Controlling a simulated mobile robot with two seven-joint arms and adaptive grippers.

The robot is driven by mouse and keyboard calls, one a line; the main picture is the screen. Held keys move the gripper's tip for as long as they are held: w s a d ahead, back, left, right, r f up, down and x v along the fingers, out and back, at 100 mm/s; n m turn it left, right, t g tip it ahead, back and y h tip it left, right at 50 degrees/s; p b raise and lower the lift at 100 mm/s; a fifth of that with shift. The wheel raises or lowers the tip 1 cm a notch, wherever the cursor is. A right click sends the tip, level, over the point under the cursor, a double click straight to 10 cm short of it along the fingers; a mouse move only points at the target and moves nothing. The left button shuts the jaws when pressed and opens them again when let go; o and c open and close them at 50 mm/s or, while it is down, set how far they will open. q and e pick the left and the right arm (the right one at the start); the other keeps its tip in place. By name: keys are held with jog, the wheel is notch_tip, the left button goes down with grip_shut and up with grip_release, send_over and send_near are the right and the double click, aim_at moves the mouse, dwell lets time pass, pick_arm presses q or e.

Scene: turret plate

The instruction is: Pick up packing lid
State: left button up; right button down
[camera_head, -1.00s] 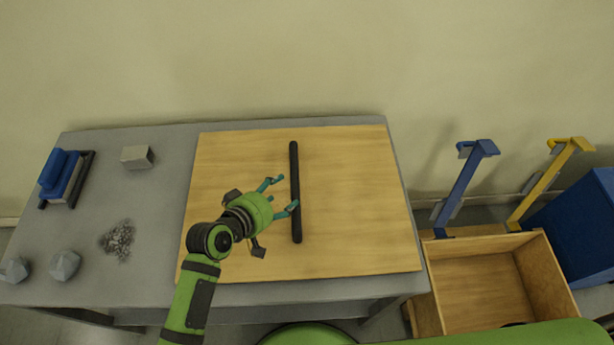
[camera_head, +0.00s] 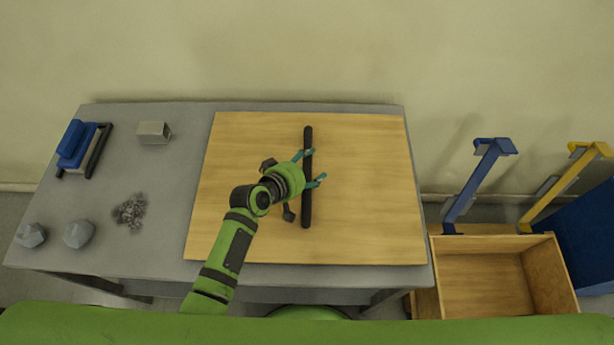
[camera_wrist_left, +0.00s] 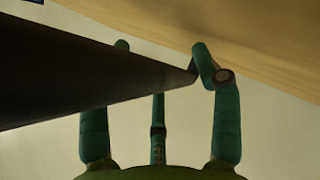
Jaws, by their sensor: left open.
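The packing lid is a flat light-wood board (camera_head: 370,220) on the grey table, with a long black bar (camera_head: 307,205) running across its middle as a handle. My left gripper (camera_head: 312,167) is at the middle of the bar, its teal fingers open and reaching across it. In the left wrist view the black bar (camera_wrist_left: 70,72) runs in from the left in front of the fingers (camera_wrist_left: 160,110), with the board (camera_wrist_left: 260,45) behind. I cannot tell whether any finger touches the bar. My right gripper is not in view.
The grey table (camera_head: 190,180) bears a blue-topped block (camera_head: 75,145), a small grey box (camera_head: 154,132), a gravel pile (camera_head: 130,210) and two grey stones (camera_head: 79,233). At right stand an open wooden crate (camera_head: 555,275), and blue (camera_head: 475,185) and yellow (camera_head: 565,185) brackets.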

pick_arm(q)
grip_shut()
jog(key=shift+w+d+r, duration=0.1)
jog(key=shift+w+r, duration=0.2)
jog(key=shift+r, duration=0.05)
